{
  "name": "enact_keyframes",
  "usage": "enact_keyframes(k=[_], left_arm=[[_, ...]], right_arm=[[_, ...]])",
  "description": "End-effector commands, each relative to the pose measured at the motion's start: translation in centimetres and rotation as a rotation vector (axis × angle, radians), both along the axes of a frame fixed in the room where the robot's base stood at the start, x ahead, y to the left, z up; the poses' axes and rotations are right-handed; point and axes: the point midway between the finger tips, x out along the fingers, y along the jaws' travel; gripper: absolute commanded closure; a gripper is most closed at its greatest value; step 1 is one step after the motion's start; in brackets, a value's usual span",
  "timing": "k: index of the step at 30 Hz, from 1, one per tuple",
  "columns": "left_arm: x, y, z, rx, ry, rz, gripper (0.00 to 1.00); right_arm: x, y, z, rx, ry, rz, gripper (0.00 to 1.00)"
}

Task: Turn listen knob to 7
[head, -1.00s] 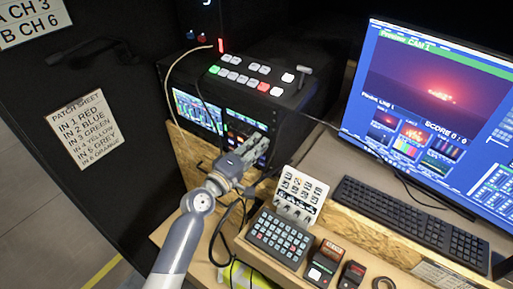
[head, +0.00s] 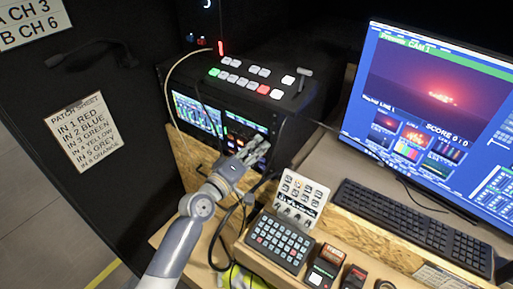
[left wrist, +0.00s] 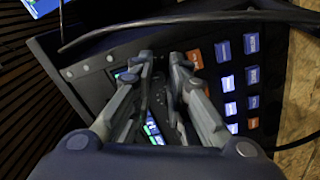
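My left gripper (head: 257,147) is at the front of the black switcher box (head: 265,111), by the panel of lit buttons right of the small screen. In the left wrist view its two fingers (left wrist: 163,68) are apart with a narrow gap, close over the dark panel (left wrist: 100,62). A strip of green and white lights shows between them. I cannot make out the listen knob or its scale; the fingers may hide it. I see nothing clearly held. My right gripper is not in view.
Blue and orange lit buttons (left wrist: 228,82) lie right of the fingers in the wrist view. A black cable (left wrist: 200,18) crosses above them. A monitor (head: 440,100) stands right.

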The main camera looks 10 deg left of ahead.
Motion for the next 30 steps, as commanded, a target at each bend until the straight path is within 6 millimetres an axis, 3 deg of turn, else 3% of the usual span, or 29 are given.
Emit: enact_keyframes(k=[10,14,24,30], left_arm=[[-0.1,0.0,0.0,-0.001,0.000,0.000,0.79],[-1.0,0.4,-0.1,-0.001,0.001,0.001,0.79],[-7.2,2.9,-0.1,0.001,0.004,-0.002,0.79],[-10.0,4.1,-0.1,0.002,0.003,-0.001,0.79]], right_arm=[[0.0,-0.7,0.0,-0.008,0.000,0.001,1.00],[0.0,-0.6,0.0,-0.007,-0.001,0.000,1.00],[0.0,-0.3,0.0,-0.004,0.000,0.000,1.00],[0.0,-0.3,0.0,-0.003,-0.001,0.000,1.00]])
